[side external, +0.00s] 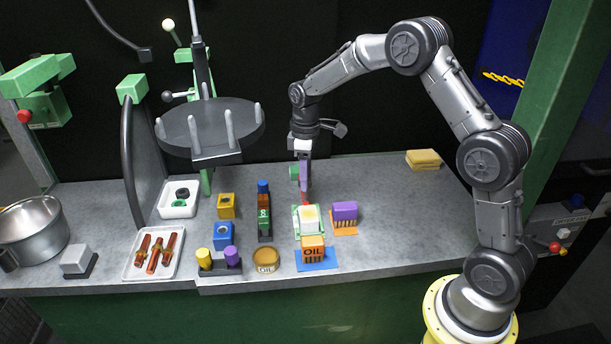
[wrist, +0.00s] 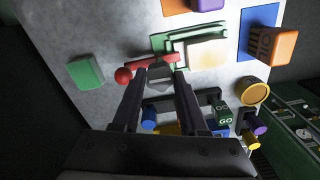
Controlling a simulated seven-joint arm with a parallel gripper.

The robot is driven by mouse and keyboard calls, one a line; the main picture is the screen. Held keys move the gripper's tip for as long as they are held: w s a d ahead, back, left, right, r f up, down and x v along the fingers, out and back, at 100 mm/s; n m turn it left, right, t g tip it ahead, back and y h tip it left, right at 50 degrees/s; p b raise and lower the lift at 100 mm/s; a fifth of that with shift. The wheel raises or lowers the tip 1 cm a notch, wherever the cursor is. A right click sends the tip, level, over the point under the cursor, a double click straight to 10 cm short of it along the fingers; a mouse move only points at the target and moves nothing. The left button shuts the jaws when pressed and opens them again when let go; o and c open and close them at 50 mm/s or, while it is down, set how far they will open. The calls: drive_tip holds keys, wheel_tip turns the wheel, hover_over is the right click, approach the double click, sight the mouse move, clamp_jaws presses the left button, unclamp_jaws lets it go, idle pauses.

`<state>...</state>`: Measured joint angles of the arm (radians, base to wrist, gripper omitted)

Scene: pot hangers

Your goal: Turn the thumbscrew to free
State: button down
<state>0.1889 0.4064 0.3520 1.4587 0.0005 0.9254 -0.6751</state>
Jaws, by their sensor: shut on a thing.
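In the wrist view, a red bar with a round ball end (wrist: 124,75) crosses just beyond my gripper (wrist: 158,76). A small grey piece (wrist: 160,71) sits against the bar between my fingertips; it looks like the thumbscrew, though its shape is partly hidden. My gripper points down and is shut on this grey piece. Beside it, a green frame (wrist: 192,36) surrounds a pale block (wrist: 207,54). In the side view, my gripper (side external: 305,188) is low over the bench behind the pale, yellow-topped block (side external: 310,217). The grip itself is too small to make out there.
A green block (side external: 294,172) stands close by my gripper. Bench space towards the yellow sponges (side external: 423,158) is clear.

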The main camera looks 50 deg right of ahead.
drive_tip(key=shift+r, duration=0.1)
drive_tip(key=shift+c, duration=2.2)
unclamp_jaws()
wheel_tip(320, 180, up, 14)
